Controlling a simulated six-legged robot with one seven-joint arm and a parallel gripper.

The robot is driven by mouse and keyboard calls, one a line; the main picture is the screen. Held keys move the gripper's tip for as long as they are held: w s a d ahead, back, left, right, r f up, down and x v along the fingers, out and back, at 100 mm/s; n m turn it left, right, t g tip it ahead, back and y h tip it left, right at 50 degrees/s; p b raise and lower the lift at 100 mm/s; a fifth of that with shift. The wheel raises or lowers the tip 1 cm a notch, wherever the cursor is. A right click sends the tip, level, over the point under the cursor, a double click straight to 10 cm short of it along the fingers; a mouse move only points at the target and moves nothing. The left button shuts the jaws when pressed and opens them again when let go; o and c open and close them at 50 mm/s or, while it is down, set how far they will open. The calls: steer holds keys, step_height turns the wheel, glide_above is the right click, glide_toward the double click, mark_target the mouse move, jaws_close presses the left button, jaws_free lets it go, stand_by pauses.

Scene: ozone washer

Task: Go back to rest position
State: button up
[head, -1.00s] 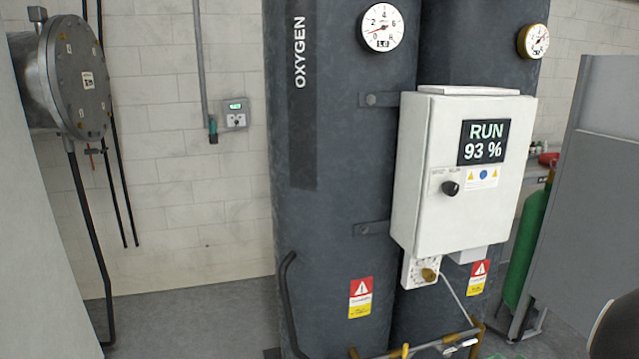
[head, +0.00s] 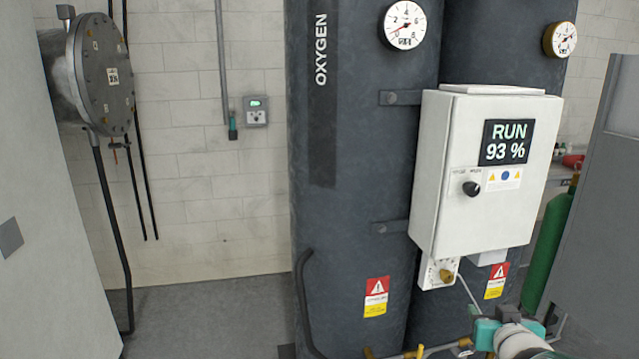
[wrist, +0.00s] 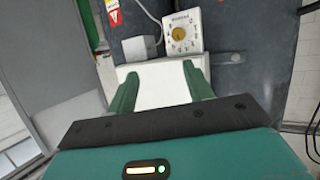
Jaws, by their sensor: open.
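My gripper (wrist: 160,70) is in the wrist view, its two green fingers spread apart with no object clasped between them. A white surface, apparently part of the control cabinet, shows between and beyond the fingers. The white cabinet (head: 510,215) is mounted on the dark tanks in the head view and reads RUN 93 %. Below it is a small plate with a brass knob (head: 445,274); the plate also shows beyond the fingers in the wrist view (wrist: 182,35). A teal and white part of my arm is at the bottom right of the head view; its fingers are not clear there.
The oxygen tank (head: 345,220) and a second dark tank stand ahead, with brass pipe fittings (head: 415,352) low in front. A green cylinder (head: 548,240) and grey panel (head: 595,200) are at right. A pale panel (head: 60,240) borders the left. Grey floor (head: 205,310) is open at centre left.

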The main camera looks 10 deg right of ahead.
steer(key=s+a+n+g+y, duration=0.2)
steer(key=s+a, duration=0.4)
steer(key=a, duration=0.7)
steer(key=s+a+r+n+g+y, duration=0.1)
steer(key=s+a+g+y, duration=0.2)
steer(key=a, duration=1.1)
steer(key=s+g, duration=0.2)
steer(key=s, duration=0.2)
steer(key=shift+a+r+n+g, duration=0.2)
steer(key=shift+n+g, duration=0.1)
steer(key=shift+n, duration=0.1)
stand_by(4.5)
